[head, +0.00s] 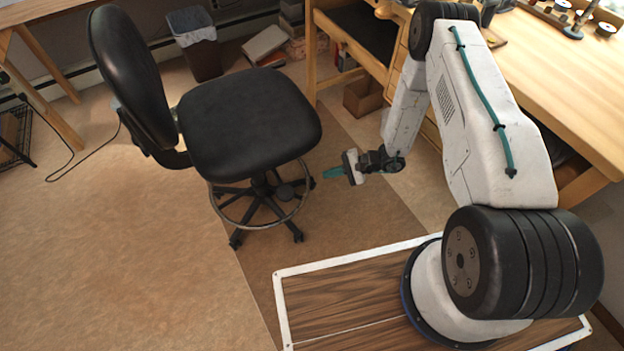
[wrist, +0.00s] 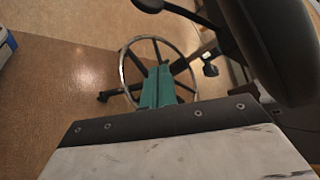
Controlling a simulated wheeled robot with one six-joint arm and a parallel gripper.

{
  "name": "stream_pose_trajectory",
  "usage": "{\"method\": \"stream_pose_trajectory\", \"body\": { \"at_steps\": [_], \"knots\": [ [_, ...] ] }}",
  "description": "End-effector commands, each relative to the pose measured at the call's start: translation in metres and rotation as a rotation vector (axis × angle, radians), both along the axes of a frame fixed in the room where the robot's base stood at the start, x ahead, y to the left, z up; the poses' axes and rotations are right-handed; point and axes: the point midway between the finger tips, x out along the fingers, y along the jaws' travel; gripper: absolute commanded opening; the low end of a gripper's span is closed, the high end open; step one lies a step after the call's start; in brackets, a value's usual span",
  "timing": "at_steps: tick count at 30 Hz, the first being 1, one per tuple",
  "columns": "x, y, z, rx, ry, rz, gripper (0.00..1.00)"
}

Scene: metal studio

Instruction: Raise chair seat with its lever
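The black chair has a padded seat (head: 248,125) and a tilted backrest (head: 131,75) on its left. A metal foot ring (head: 262,226) circles its wheeled base. My gripper (head: 333,172), with teal fingers, is right of the chair, apart from it and pointing towards its underside. In the wrist view the teal fingers (wrist: 157,88) lie side by side with no clear gap and hold nothing. The foot ring (wrist: 124,68) shows beyond them, and the seat (wrist: 275,45) is at upper right. A dark rod with a rounded end (wrist: 150,5), seemingly the lever, shows at the top. The lever is not distinguishable in the head view.
A wooden workbench (head: 550,85) stands at right behind my arm. A cardboard box (head: 362,97) is below it. A waste bin (head: 195,45) and stacked books (head: 265,43) are behind the chair. The floor (head: 130,240) at left and front is clear.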

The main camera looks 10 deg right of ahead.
Motion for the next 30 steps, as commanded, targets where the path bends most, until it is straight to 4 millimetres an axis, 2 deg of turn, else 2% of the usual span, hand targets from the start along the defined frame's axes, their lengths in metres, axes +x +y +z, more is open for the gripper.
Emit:
{"method": "stream_pose_trajectory", "body": {
  "at_steps": [15, 22, 30],
  "knots": [
    [0.015, 0.09, -0.038, 0.002, 0.004, 0.004, 0.0],
    [-0.006, 0.105, -0.022, 0.001, 0.004, 0.002, 0.0],
    [-0.01, 0.109, -0.019, 0.002, 0.003, 0.002, 0.0]
  ]
}}
